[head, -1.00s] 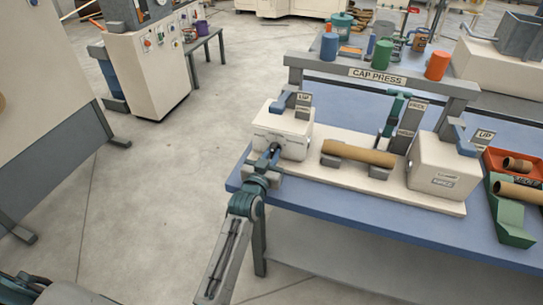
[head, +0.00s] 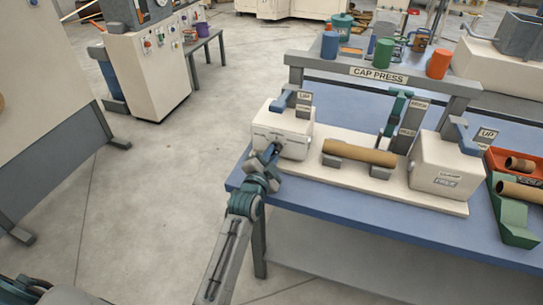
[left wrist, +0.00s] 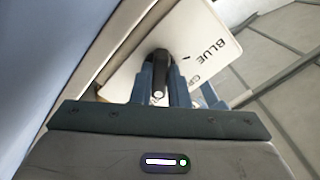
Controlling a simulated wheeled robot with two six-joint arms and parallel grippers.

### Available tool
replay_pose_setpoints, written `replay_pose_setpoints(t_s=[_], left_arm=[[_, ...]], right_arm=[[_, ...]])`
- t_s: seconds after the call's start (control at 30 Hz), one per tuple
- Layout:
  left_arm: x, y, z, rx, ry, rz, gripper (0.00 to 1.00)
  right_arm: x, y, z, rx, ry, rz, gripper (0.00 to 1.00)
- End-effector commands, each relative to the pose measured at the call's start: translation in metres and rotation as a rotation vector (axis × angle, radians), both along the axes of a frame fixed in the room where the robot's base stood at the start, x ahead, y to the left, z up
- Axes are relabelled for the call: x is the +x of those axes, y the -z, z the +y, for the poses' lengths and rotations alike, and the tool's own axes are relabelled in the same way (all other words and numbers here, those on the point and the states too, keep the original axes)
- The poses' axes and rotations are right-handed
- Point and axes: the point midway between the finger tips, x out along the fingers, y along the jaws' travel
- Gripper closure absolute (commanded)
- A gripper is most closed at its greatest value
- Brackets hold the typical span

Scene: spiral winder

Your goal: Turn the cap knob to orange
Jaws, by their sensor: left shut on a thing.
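The cap knob (left wrist: 159,75) is a dark pointer-shaped knob on a white plate (left wrist: 205,45) in the left wrist view. The plate reads "BLUE", with another word starting "GR" partly hidden by a finger. No orange mark shows. My left gripper (left wrist: 162,88) has its blue-grey fingers on both sides of the knob, shut on it. In the head view my left gripper (head: 271,152) is at the front of the left white box (head: 283,130) of the cap press, and it hides the knob there.
A brown tube (head: 360,152) lies on supports between the left box and the right white box (head: 447,172). A blue table (head: 345,205) carries the press. Orange (head: 496,157) and green (head: 513,215) bins stand at the right. Open floor lies at the left.

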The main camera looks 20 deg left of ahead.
Motion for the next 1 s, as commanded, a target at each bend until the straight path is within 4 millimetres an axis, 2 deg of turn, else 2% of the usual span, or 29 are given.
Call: replay_pose_setpoints(t_s=[0.37,0.87,0.9,1.0], left_arm=[[0.000,0.000,0.000,0.147,0.000,-0.005,1.00],[0.000,0.000,0.000,0.167,0.000,-0.006,1.00],[0.000,0.000,0.000,0.167,0.000,-0.006,0.83],[0.000,0.000,0.000,0.167,0.000,-0.006,0.64]], right_arm=[[0.012,-0.003,0.001,0.000,-0.002,-0.011,0.64],[0.012,-0.003,-0.002,-0.003,-0.002,-0.008,0.64],[0.012,-0.003,-0.002,-0.003,-0.002,-0.008,0.64],[0.012,-0.003,-0.002,-0.003,-0.002,-0.007,0.64]])
